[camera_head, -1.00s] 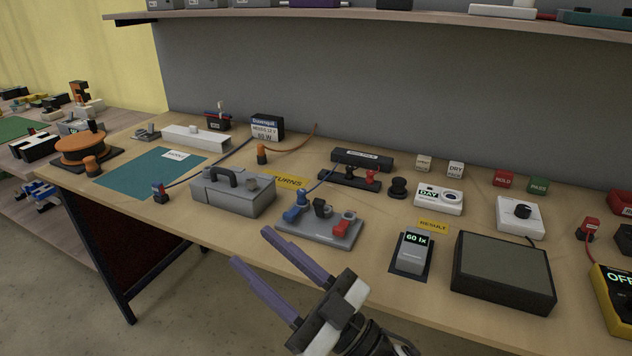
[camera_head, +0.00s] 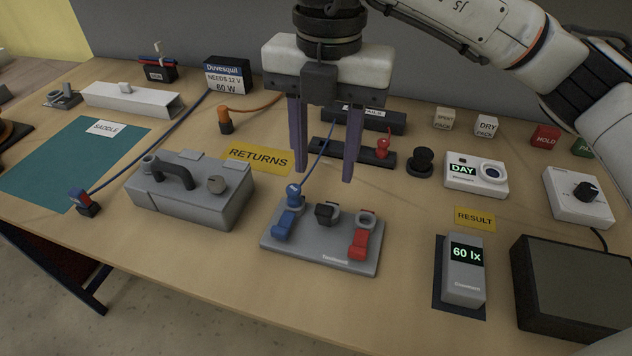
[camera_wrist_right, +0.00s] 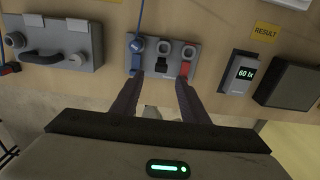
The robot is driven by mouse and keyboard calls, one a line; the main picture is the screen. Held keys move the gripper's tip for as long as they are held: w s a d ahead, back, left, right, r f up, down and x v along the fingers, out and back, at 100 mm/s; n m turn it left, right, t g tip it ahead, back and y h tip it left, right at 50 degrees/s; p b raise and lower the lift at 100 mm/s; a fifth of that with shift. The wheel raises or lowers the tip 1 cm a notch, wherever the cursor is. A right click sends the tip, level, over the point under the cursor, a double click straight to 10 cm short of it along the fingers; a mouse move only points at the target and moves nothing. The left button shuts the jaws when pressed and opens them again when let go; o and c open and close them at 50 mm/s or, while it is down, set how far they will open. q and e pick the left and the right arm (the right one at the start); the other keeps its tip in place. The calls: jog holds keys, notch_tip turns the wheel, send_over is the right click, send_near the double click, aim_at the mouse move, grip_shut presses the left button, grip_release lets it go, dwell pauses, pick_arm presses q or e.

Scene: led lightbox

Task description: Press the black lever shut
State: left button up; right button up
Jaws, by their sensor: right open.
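The black lever (camera_head: 325,213) sits in the middle of the grey terminal block (camera_head: 309,250), between the blue lever (camera_head: 283,227) and the red lever (camera_head: 359,243). The black lever appears raised, while the blue and red ones slope toward the front edge. My right gripper (camera_head: 324,173) is open and empty, its fingers pointing down above and behind the block, apart from the lever. In the right wrist view, the black lever (camera_wrist_right: 161,66) shows beyond and between the fingertips (camera_wrist_right: 160,80). My left gripper is not in view.
A blue wire (camera_head: 318,163) runs from the block's blue side to the dark strip behind. A grey box with a handle (camera_head: 190,205) stands left; a meter reading 60 lx (camera_head: 464,275) and a dark flat box (camera_head: 575,290) stand right. The table in front of the block is clear.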

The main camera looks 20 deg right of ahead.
aim_at(325, 206)
jog(key=shift+w+d+f, duration=0.1)
jog(key=shift+d+f, duration=0.15)
jog(key=shift+f, duration=0.05)
jog(key=f, duration=0.4)
jog(key=f+p, duration=0.1)
jog(key=f, duration=0.4)
jog(key=shift+s+a+f, duration=0.1)
jog(key=shift+s+f, duration=0.1)
grip_shut()
